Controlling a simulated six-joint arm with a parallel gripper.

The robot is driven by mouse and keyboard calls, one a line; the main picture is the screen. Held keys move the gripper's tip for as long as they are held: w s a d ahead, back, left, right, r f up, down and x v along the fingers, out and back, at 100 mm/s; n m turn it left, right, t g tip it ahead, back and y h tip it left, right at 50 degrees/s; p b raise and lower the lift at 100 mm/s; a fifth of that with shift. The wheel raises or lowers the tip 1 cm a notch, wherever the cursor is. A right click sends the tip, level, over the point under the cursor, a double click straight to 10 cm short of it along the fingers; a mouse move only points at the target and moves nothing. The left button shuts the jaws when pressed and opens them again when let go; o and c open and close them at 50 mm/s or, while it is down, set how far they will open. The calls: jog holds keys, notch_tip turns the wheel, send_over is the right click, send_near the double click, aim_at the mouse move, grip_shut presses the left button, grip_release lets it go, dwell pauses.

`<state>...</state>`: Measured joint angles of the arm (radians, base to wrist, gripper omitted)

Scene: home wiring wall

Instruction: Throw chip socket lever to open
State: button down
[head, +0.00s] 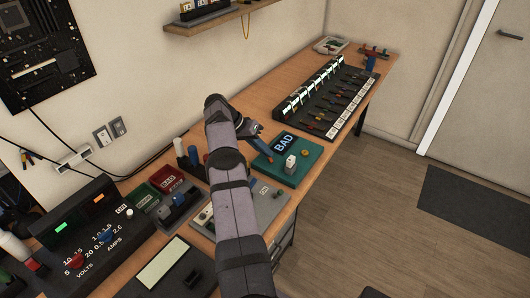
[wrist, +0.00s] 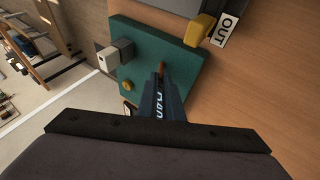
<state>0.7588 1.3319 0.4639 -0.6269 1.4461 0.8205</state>
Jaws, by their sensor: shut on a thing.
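A teal test board (head: 308,171) lies on the wooden bench and also shows in the wrist view (wrist: 190,60). My gripper (head: 264,150) is over the board's left side. In the wrist view its dark blue fingers (wrist: 160,80) are shut on a thin part with an orange-red tip (wrist: 161,68), which looks like the chip socket lever. The fingers hide most of the lever, and its angle is unclear.
A yellow block (wrist: 199,29) with an OUT label is close beside the board. A long black rack of slots (head: 325,97) stands behind it. A power supply (head: 80,235) and small bins (head: 170,178) are to the left. The bench's front edge is near the board.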

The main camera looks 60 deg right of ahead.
dwell(0.7)
jog(key=c, duration=1.9)
grip_release()
jog(key=shift+r, duration=0.1)
jog(key=shift+r+p, duration=2.9)
jog(key=shift+r, duration=1.95)
